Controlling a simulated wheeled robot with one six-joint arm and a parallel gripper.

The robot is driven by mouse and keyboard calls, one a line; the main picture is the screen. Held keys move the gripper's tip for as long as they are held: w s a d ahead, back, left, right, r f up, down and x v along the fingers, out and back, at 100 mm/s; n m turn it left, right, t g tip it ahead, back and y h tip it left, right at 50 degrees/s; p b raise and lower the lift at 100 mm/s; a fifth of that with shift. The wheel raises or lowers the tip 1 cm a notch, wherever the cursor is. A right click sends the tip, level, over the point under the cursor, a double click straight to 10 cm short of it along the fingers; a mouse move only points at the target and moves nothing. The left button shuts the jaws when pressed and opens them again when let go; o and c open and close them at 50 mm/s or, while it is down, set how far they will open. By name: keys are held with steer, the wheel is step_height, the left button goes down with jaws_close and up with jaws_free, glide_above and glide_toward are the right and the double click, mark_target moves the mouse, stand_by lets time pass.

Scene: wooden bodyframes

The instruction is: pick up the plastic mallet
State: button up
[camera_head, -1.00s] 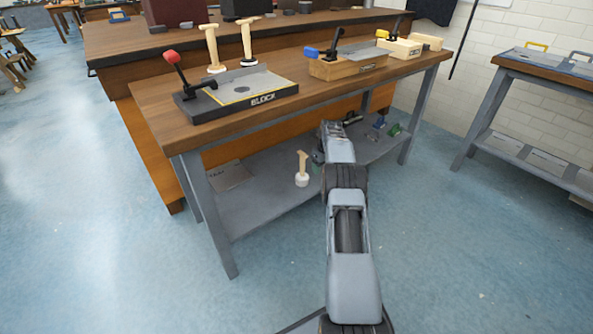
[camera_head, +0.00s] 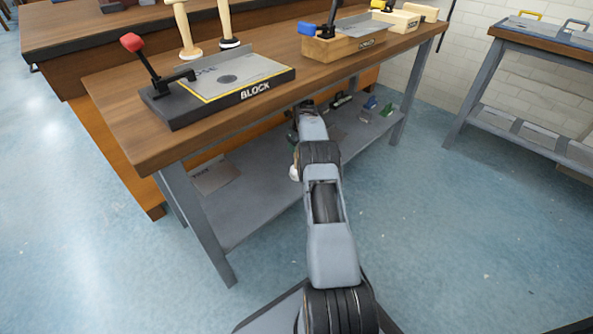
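A mallet (camera_head: 294,173) stands on the grey lower shelf (camera_head: 262,192) of the workbench, mostly hidden behind my arm; only a bit of its white head shows. Two more mallets stand head-down on the benchtop behind the block: one with a pale head (camera_head: 190,53) and one with a dark-banded head (camera_head: 229,43). Both have light wooden-looking handles cut off at the top edge. I cannot tell for sure which mallet is plastic. My gripper (camera_head: 303,106) is at the far end of my arm, near the bench's front edge; its fingers are too small and hidden to read.
The workbench (camera_head: 150,152) holds a black clamp block (camera_head: 220,98) and a wooden clamp box (camera_head: 340,45). Small green and blue items (camera_head: 370,106) lie at the shelf's right. A second bench (camera_head: 548,62) stands at right. The blue floor in front is clear.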

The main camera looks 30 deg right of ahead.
steer(key=f, duration=0.1)
steer(key=f+b, duration=0.2)
steer(key=f, duration=0.1)
steer(key=shift+w+a+f, duration=0.1)
steer(key=shift+w+a, duration=0.05)
steer(key=shift+w, duration=0.1)
steer(key=c, duration=1)
steer(key=shift+r, duration=0.2)
